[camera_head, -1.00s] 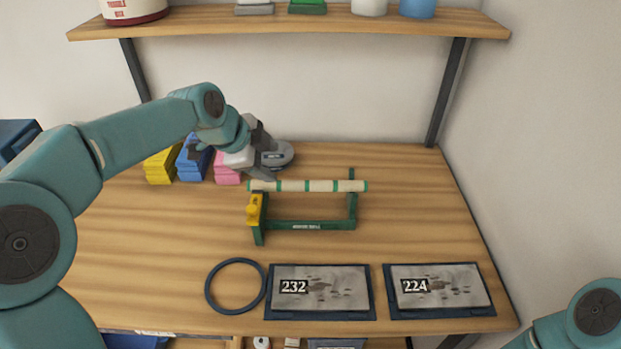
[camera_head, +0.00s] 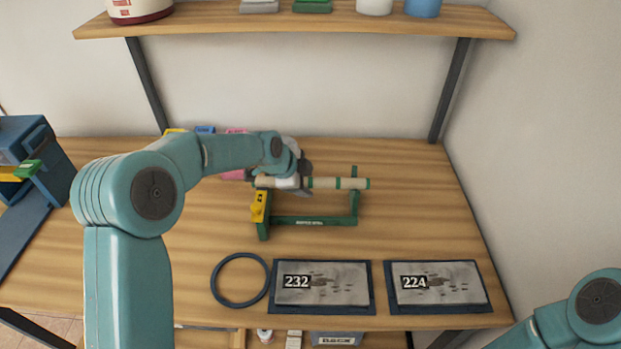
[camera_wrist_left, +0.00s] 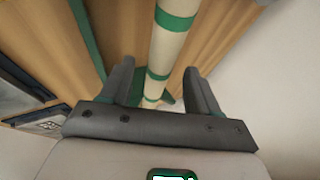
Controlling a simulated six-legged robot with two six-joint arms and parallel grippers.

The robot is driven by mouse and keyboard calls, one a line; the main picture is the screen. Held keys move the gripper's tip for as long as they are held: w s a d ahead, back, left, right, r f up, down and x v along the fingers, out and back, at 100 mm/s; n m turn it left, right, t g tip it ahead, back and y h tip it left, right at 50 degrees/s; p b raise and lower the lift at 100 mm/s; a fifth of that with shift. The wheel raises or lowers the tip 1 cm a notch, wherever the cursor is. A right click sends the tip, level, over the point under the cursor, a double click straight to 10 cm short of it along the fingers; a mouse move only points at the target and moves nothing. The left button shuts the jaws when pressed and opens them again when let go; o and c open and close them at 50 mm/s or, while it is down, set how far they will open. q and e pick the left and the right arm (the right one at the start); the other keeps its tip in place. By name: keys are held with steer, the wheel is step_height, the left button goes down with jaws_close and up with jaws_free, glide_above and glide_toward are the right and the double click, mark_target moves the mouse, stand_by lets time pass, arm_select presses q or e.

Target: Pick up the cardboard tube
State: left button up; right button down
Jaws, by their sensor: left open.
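The cardboard tube (camera_head: 340,183) is cream with green bands and lies level across a green stand (camera_head: 310,221) with a yellow clamp (camera_head: 259,206) at its left end. My left gripper (camera_head: 305,180) is at the left half of the tube and hides part of it. In the left wrist view the tube (camera_wrist_left: 167,45) runs between the two dark, spread fingers of the left gripper (camera_wrist_left: 160,85), with gaps on both sides. The tube still rests on the stand. Only a link of my right arm shows at the lower right; its gripper is out of view.
Two grey plates marked 232 (camera_head: 322,288) and 224 (camera_head: 437,287) and a dark ring (camera_head: 240,280) lie at the table's front. Pink, blue and yellow stacks (camera_head: 205,129) are mostly hidden behind my left arm. A shelf (camera_head: 300,21) spans the back. The table's right side is clear.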

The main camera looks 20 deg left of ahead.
arm_select(q)
steer(key=shift+w+d+f, duration=0.2)
steer(key=shift+w+f, duration=0.1)
steer(key=shift+f, duration=0.2)
steer(key=shift+s, duration=0.1)
steer(key=shift+a+r, duration=0.1)
jaws_close()
